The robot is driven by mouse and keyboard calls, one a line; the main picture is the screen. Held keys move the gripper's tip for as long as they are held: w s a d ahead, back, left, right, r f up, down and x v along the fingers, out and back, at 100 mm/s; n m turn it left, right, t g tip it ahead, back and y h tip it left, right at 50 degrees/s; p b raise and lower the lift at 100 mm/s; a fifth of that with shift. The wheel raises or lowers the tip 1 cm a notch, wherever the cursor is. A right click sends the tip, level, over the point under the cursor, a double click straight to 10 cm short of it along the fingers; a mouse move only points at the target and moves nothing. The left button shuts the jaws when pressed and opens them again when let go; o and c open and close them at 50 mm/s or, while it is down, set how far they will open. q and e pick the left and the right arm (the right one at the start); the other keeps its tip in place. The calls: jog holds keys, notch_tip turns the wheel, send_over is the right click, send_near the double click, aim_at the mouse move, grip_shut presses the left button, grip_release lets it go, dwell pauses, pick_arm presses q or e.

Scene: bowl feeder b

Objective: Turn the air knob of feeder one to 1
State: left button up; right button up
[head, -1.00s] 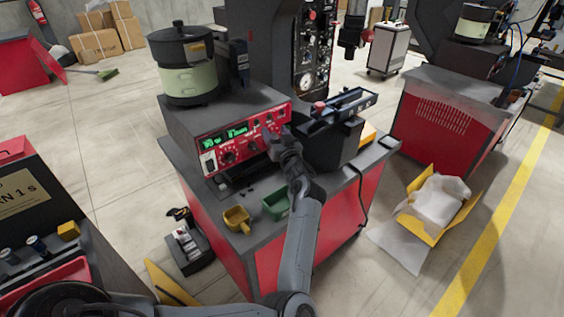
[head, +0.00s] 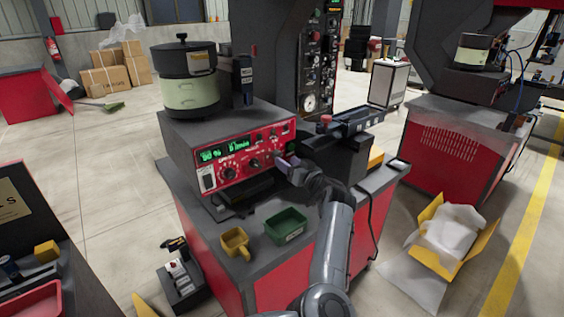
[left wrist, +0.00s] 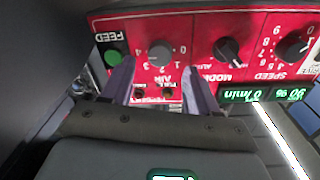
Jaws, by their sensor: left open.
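The red control panel (head: 240,158) is on the front of the grey feeder box under the bowl (head: 188,80). In the left wrist view the panel appears upside down. My left gripper (head: 286,163) is at the right part of the panel. In the left wrist view the left gripper (left wrist: 157,70) is open, one finger on each side of the air knob; contact cannot be told. My right gripper is not in view.
The black speed knob (left wrist: 292,47) and green display (head: 225,149) are on the same panel. A yellow scoop (head: 235,242) and a green bin (head: 286,226) stand on the bench front. A dark linear track (head: 352,122) is right of the panel.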

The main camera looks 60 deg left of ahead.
aim_at(277, 155)
pick_arm(q)
jog(key=a, duration=0.4)
jog(key=shift+s+b, duration=0.1)
jog(key=shift+b, duration=0.25)
jog(key=c, duration=1)
